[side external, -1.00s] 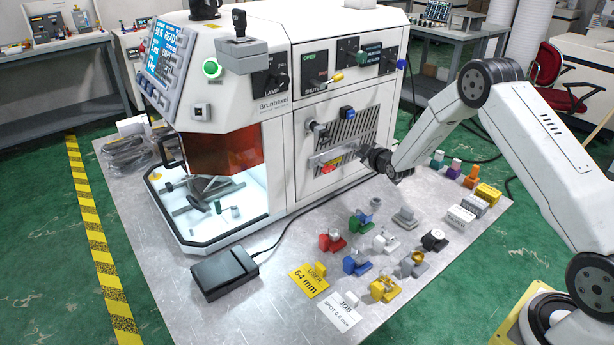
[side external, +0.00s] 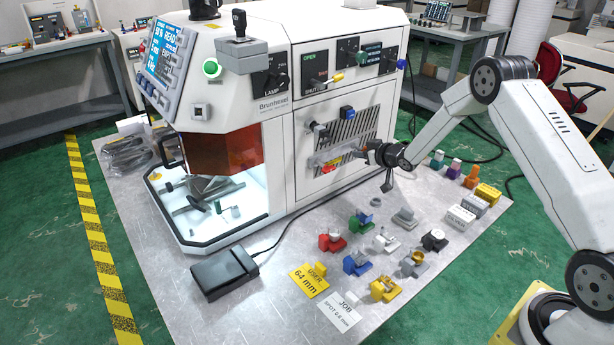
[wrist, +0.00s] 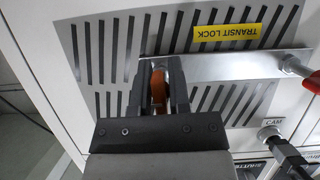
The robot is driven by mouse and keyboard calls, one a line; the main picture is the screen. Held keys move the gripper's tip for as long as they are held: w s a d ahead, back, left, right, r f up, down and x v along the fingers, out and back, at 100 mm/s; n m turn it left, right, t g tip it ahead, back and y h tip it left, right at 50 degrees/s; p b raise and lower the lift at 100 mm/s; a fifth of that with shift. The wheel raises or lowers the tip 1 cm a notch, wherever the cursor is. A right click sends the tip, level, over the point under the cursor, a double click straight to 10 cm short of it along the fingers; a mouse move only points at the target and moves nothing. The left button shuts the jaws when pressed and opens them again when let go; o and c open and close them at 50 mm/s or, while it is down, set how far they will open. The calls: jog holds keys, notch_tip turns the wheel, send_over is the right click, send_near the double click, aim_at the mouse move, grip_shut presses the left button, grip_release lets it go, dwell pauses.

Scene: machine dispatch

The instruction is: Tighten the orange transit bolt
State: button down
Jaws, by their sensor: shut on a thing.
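The orange transit bolt (wrist: 158,90) shows between the two dark fingers of my gripper (wrist: 160,82) in the wrist view. The fingers are shut on it, one on each side, and hide part of it. The bolt is at one end of a flat metal bar (wrist: 235,66) on the machine's slotted panel. A yellow "TRANSIT LOCK" label (wrist: 228,32) is on the panel beside the bar. In the side view my gripper (side external: 369,148) is at the right end of the vented panel, where the bolt is small and mostly hidden.
A red-ended knob (wrist: 311,82) is at the bar's other end. A CAM knob (wrist: 270,135) sits nearby, and a blue knob (side external: 347,112) is above the vents. Several coloured fixtures (side external: 358,264) stand on the metal table below. A black pedal box (side external: 225,272) lies at the front.

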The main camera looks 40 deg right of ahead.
jog(key=shift+m+y, duration=0.9)
jog(key=shift+m, duration=0.3)
jog(key=m+y, duration=0.2)
jog(key=m, duration=0.1)
jog(key=shift+a+t, duration=0.2)
jog(key=shift+t, duration=0.2)
jog(key=m+t, duration=0.2)
jog(key=m, duration=0.4)
jog(key=m+t+y, duration=0.1)
jog(key=m+t, duration=0.1)
jog(key=m, duration=0.4)
jog(key=r+m+t+y, duration=0.1)
jog(key=m+t, duration=0.1)
jog(key=m, duration=0.4)
jog(key=shift+s, duration=0.1)
jog(key=m+t+h, duration=0.1)
jog(key=m, duration=0.3)
jog(key=shift+d+m, duration=0.1)
jog(key=shift+m, duration=0.2)
jog(key=shift+m+h, duration=0.3)
jog(key=shift+h, duration=0.1)
